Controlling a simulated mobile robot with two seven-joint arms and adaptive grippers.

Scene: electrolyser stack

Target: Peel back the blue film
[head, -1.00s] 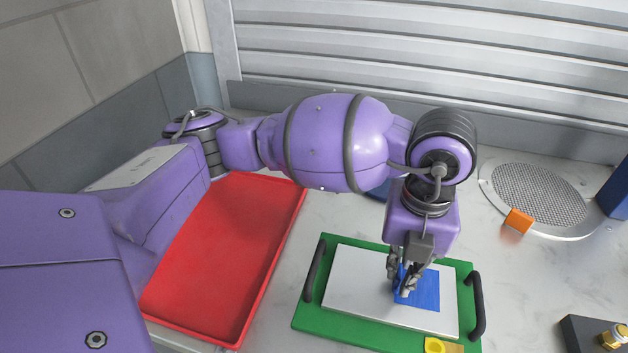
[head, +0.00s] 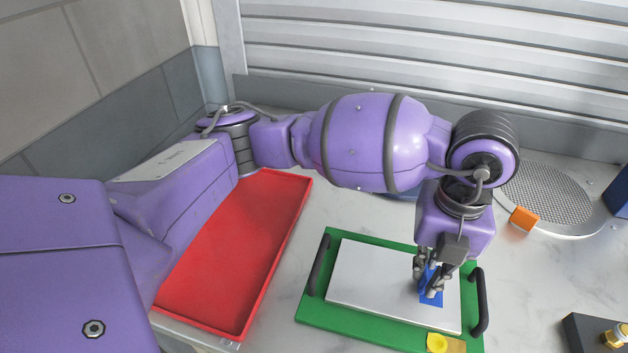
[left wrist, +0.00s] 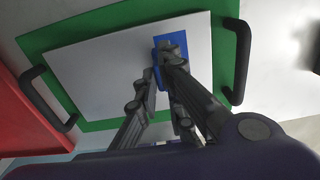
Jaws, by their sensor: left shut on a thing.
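The blue film (head: 432,298) shows as a small patch on the right part of the pale plate (head: 375,280), which lies on a green board (head: 330,322) with a dark handle at each end. My left gripper (head: 430,290) is over the film, shut on it, and hides part of it. In the left wrist view the film (left wrist: 172,42) shows beside and behind the fingertips (left wrist: 160,72). How far the film is lifted off the plate cannot be told. My right gripper is in neither view.
A red tray (head: 268,205) lies left of the board under my left arm. An orange block (head: 524,218) sits by a round mesh plate (head: 540,192) at the right. A yellow piece (head: 438,342) is at the board's front edge. A dark block with a brass fitting (head: 616,338) stands front right.

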